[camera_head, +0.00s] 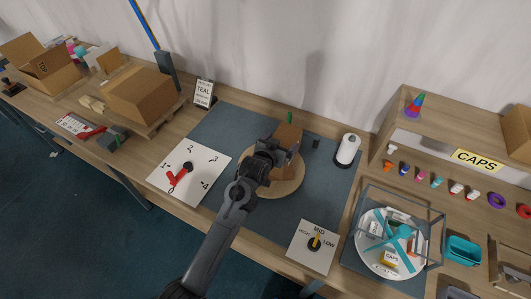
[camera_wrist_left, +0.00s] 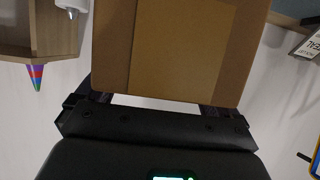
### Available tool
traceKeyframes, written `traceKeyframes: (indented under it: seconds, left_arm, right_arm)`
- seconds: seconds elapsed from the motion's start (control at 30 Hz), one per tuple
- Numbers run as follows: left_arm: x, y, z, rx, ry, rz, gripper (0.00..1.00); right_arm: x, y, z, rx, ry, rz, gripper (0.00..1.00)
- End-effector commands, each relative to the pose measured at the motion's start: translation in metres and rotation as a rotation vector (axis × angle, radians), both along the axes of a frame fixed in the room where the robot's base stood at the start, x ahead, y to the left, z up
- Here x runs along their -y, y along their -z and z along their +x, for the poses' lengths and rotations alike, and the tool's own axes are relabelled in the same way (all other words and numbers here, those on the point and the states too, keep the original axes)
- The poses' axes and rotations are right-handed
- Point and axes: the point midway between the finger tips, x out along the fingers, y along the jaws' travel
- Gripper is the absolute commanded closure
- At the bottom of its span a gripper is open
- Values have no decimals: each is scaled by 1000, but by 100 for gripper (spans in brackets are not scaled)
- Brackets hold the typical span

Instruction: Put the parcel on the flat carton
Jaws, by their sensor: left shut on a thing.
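A brown cardboard box, the parcel (camera_head: 289,136), is between the fingers of my left gripper (camera_head: 276,153), over the round wooden disc (camera_head: 290,183) on the blue-grey mat. I cannot tell whether it touches the disc. In the left wrist view the box (camera_wrist_left: 175,45) fills the space between the fingers (camera_wrist_left: 155,100), which are shut on it. A closed brown carton (camera_head: 141,96), low and broad, lies on a wooden pallet (camera_head: 150,126) at the left; it looks like the flat carton. Its top is bare. My right gripper is not in view.
An open box (camera_head: 47,66) stands far left. A white dial board (camera_head: 205,160) lies left of the disc, a MID dial card (camera_head: 303,256) in front. A white cylinder (camera_head: 347,150) and a clear case (camera_head: 431,218) stand right. A TEAL sign (camera_head: 204,93) stands behind.

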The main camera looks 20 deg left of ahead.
Motion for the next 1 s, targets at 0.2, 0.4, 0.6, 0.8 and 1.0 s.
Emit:
traceKeyframes:
  seconds: [0.2,0.4,0.6,0.8,1.0]
  left_arm:
    - [-36,18,0,4,-1,0,91]
    - [-51,27,0,6,-1,0,91]
    - [-52,37,0,5,1,-1,91]
    - [-52,61,0,5,1,-2,91]
    - [-52,68,0,7,0,-1,91]
  right_arm:
    - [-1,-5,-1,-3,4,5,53]
    - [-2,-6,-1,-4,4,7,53]
    - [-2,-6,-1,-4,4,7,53]
    - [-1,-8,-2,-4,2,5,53]
    - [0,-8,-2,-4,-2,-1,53]
